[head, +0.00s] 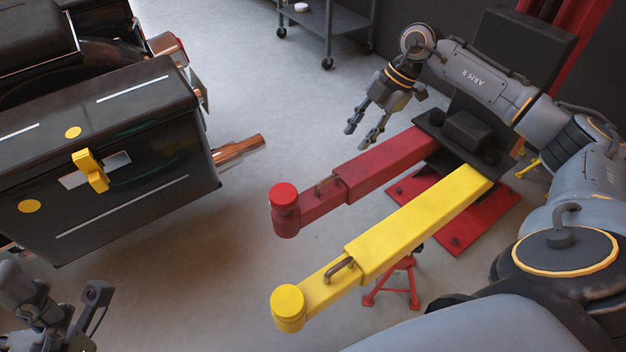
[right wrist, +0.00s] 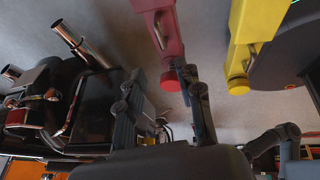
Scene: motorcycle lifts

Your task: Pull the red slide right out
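The red slide (head: 318,203) sticks out of the front end of the red lift arm (head: 390,160). My right gripper (head: 359,138) is open and empty, apart from the slide, above and behind the red arm in the head view. In the right wrist view the red slide (right wrist: 160,38) is at the top, beyond the spread fingers (right wrist: 162,100). My left gripper (head: 62,300) is at the bottom left, partly cut off, away from the lift arms.
A yellow lift arm (head: 420,225) with its own slide and handle runs beside the red one. A small red stand (head: 398,285) is under it. A black motorcycle case (head: 110,150) and copper exhaust pipe (head: 240,148) are at left. The floor between is clear.

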